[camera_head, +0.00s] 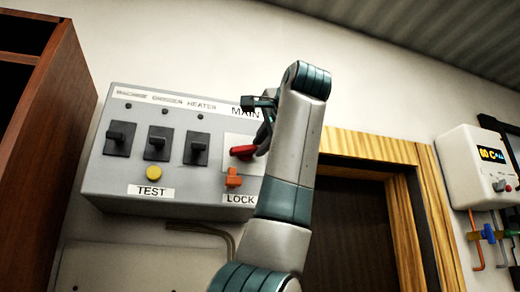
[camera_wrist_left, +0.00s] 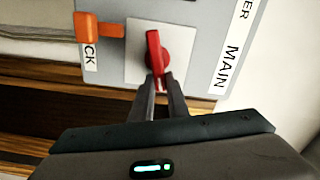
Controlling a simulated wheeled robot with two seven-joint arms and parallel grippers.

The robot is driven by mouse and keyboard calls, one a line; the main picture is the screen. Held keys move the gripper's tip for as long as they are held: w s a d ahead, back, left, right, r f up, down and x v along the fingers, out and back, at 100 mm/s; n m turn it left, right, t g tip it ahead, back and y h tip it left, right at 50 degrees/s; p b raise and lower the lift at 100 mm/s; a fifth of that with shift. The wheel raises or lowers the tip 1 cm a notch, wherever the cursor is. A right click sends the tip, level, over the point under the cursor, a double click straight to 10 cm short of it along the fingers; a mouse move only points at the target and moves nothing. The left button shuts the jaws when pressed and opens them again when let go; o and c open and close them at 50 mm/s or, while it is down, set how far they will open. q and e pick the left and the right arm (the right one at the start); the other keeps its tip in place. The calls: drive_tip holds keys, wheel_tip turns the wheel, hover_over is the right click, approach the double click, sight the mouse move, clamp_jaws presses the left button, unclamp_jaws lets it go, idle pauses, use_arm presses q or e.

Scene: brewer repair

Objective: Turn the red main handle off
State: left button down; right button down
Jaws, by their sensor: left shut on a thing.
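The red main handle (camera_head: 242,151) sits on a pale square plate below the MAIN label on the grey control box (camera_head: 130,178). In the left wrist view the red handle (camera_wrist_left: 154,55) lies along the direction of my fingers. My left gripper (camera_head: 264,137) is at the handle's right end in the head view, partly hidden by my own arm. In the left wrist view my left gripper (camera_wrist_left: 160,92) has its two dark fingers close together on the near end of the handle. My right gripper is in neither view.
An orange lock piece (camera_head: 233,178) is just below the handle. Several black switches (camera_head: 157,143) and a yellow TEST button (camera_head: 153,173) are to the left. A wooden cabinet (camera_head: 45,110) stands far left, a doorway (camera_head: 350,235) and white display unit (camera_head: 478,165) to the right.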

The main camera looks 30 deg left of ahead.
use_arm(q)
drive_tip(key=shift+f+m+b, duration=0.25)
drive_tip(key=shift+m+b, duration=0.15)
drive_tip(key=shift+m, duration=0.4)
drive_tip(key=shift+f+m+b, duration=0.2)
drive_tip(key=shift+m+b, duration=0.2)
drive_tip(key=shift+m, duration=0.4)
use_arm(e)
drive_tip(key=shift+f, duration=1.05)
use_arm(q)
drive_tip(key=shift+w, duration=0.1)
drive_tip(key=c, duration=1.7)
unclamp_jaws()
drive_tip(key=shift+d, duration=0.1)
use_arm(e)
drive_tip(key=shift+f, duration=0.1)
